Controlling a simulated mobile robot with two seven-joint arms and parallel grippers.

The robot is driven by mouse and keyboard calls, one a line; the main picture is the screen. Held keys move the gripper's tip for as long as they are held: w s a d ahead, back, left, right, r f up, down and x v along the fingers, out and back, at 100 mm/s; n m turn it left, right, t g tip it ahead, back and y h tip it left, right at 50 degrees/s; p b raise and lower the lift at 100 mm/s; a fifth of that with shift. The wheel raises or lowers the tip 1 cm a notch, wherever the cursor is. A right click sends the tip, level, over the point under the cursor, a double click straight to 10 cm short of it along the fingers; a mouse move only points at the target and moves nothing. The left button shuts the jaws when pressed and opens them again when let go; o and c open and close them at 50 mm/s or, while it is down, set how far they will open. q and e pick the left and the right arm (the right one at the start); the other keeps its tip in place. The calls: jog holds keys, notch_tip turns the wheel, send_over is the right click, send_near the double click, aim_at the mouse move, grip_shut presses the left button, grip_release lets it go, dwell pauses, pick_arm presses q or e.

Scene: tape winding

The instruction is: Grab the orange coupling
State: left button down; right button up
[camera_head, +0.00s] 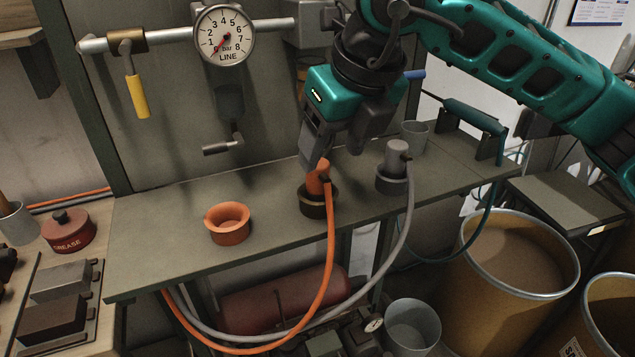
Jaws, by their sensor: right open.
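The orange coupling (317,179) stands upright in a dark round holder (318,203) at the middle of the grey-green shelf (160,226). An orange hose (331,255) runs from it down over the front edge. My right gripper (334,158) comes in from the upper right and points down at the coupling. Its fingers are open, close above and around the coupling's top, and partly hide it. I cannot tell whether they touch it. My left gripper is not in view.
A grey coupling (395,158) with a grey hose stands in a holder just right. An empty orange cup (229,224) is to the left. A pressure gauge (224,36) and yellow-handled valve (138,96) are on the pipe behind. A grey cup (414,134) stands farther right.

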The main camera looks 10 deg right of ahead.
aim_at(319, 165)
jog(key=x, duration=0.2)
jog(key=a+x, duration=0.1)
jog(key=x, duration=0.2)
jog(key=shift+r, duration=0.15)
jog(key=shift+w+f, duration=0.2)
jog(key=shift+f, duration=0.15)
jog(key=c, duration=0.9)
jog(key=shift+c, duration=1.4)
jog(key=shift+r, duration=0.1)
